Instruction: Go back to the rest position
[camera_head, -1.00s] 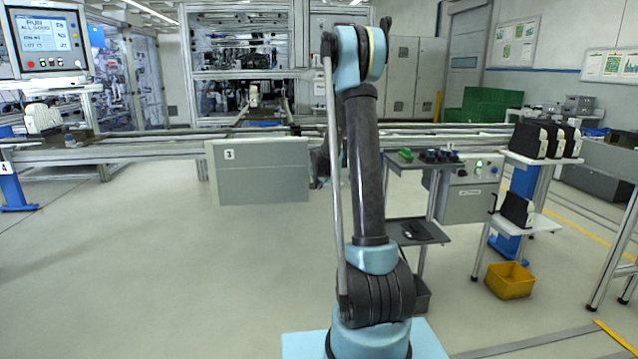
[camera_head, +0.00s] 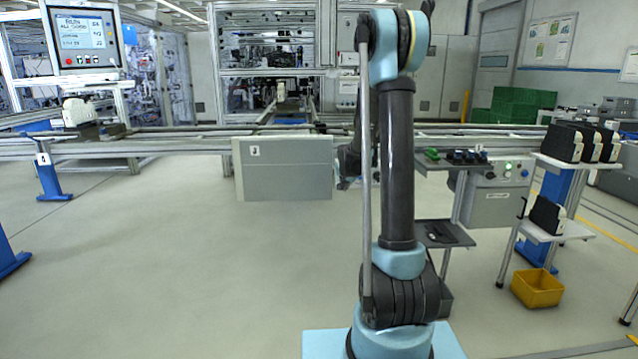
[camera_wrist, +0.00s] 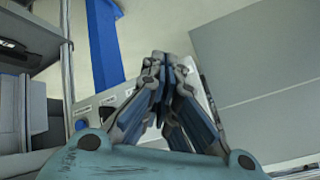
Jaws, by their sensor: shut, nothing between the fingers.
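My gripper (camera_wrist: 160,68) shows in the wrist view with its two fingers meeting at the tips. It is shut and holds nothing. In the wrist view a grey control box (camera_wrist: 98,106) and a blue post (camera_wrist: 103,45) lie beyond the fingers.
A grey panel marked 3 (camera_head: 285,168) hangs from the conveyor rail left of my arm. At the right stand a small shelf cart (camera_head: 440,236), a white stand (camera_head: 556,231) with black-and-white parts, and a yellow bin (camera_head: 537,288). The floor (camera_head: 190,270) at the left is clear.

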